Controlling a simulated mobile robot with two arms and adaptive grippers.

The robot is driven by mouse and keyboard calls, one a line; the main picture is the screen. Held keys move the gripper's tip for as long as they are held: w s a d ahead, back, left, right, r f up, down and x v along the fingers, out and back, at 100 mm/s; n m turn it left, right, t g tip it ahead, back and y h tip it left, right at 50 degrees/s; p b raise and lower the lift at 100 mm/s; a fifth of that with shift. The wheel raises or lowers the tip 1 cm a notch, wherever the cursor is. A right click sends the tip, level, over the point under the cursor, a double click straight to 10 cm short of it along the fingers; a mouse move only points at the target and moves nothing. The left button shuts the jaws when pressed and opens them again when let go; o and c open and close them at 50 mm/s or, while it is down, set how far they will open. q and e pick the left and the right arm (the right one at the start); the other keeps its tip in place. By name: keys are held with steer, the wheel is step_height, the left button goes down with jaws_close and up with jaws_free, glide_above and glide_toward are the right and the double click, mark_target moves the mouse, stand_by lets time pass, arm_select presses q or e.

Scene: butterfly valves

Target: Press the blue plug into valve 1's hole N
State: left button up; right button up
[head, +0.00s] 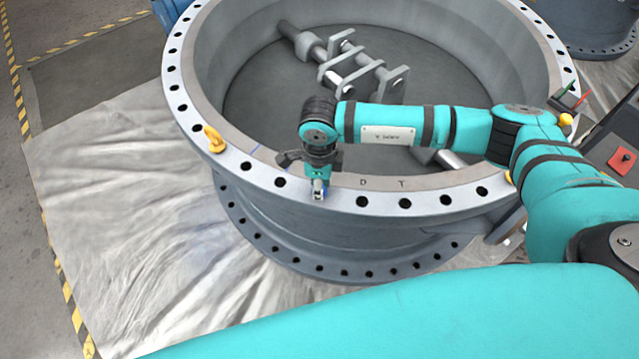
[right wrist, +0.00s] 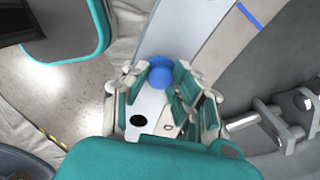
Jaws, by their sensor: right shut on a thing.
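Valve 1 (head: 240,160) is a large grey ring with dark bolt holes along its flange; the flange also shows in the right wrist view (right wrist: 187,28). My right gripper (head: 318,188) points down over the near part of this flange. In the right wrist view its fingers (right wrist: 160,85) are closed around the blue plug (right wrist: 160,73), whose round blue top shows. No letter N is readable. My left gripper is out of view.
The letters D and T are on the flange right of my gripper. A yellow eyebolt (head: 214,139) stands on the flange at left. Shaft brackets (head: 345,65) rise inside the valve.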

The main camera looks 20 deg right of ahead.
steer(key=shift+f, duration=0.15)
steer(key=shift+f+b, duration=0.3)
steer(key=shift+b, duration=0.05)
steer(key=o, duration=0.9)
steer(key=shift+o, duration=0.3)
steer(key=o, duration=0.4)
steer(key=shift+r, duration=0.15)
steer(key=shift+r+p, duration=1.75)
steer(key=shift+r, duration=1.15)
